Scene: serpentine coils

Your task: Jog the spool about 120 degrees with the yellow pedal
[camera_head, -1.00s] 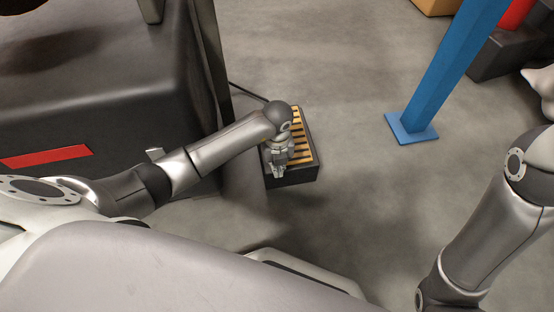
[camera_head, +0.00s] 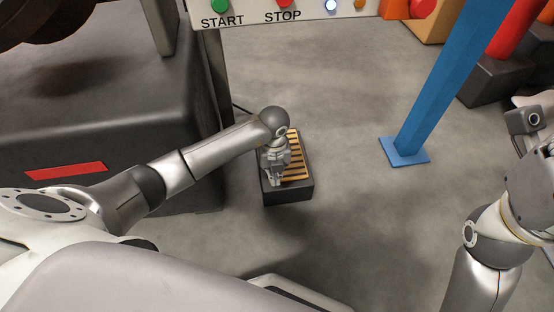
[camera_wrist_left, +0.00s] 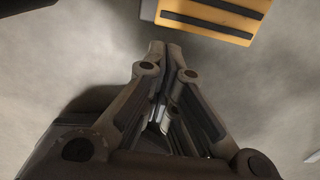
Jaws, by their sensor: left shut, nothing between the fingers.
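The pedal (camera_head: 296,165) is a dark box with a yellow and black striped top, standing on the floor in the middle of the head view. My left gripper (camera_head: 274,182) is shut and empty, over the pedal's left side in that view. In the left wrist view the shut fingertips (camera_wrist_left: 165,47) appear just short of the yellow striped plate (camera_wrist_left: 212,14). I cannot tell whether they touch it. A dark round form (camera_head: 38,28) at the top left may be part of the spool; most of it is cut off. My right gripper is not clearly visible.
A panel (camera_head: 305,14) with START and STOP buttons and lamps stands behind the pedal. A dark machine body (camera_head: 110,110) with a red plate (camera_head: 66,171) is left. A blue post (camera_head: 440,85) stands right. The floor between pedal and post is clear.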

